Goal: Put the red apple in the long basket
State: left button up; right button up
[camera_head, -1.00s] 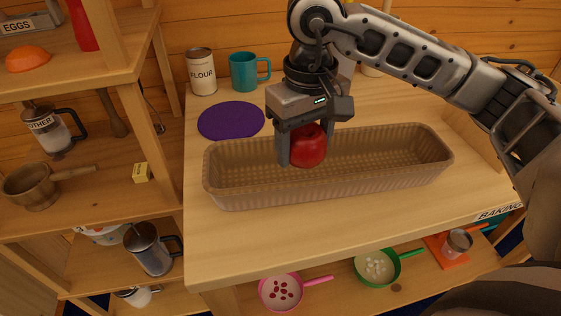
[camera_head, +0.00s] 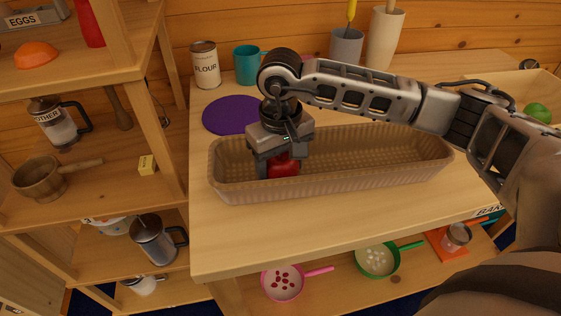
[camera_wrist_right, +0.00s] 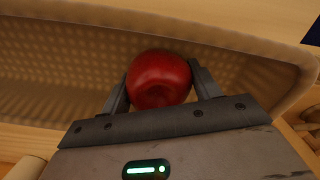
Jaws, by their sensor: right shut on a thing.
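The red apple (camera_head: 284,165) is between the fingers of my right gripper (camera_head: 279,168), which is shut on it. In the head view the apple is low within the left part of the long tan basket (camera_head: 330,185), below the rim line. In the right wrist view the apple (camera_wrist_right: 158,79) sits between both fingertips, with the basket's wall (camera_wrist_right: 60,60) behind it. Whether the apple touches the basket floor cannot be told. My left gripper is not in view.
A purple round mat (camera_head: 232,115), a flour can (camera_head: 204,65) and a teal mug (camera_head: 247,65) stand behind the basket. A grey holder (camera_head: 346,46) is at the back. A wooden crate holds a green thing (camera_head: 537,113) at right. The counter before the basket is clear.

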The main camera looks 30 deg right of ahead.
aim_at(281, 156)
jog(key=shift+f, duration=0.15)
jog(key=o, duration=1.1)
notch_tip(281, 156, up, 12)
jog(key=shift+r+b, duration=0.2)
jog(key=shift+b, duration=0.45)
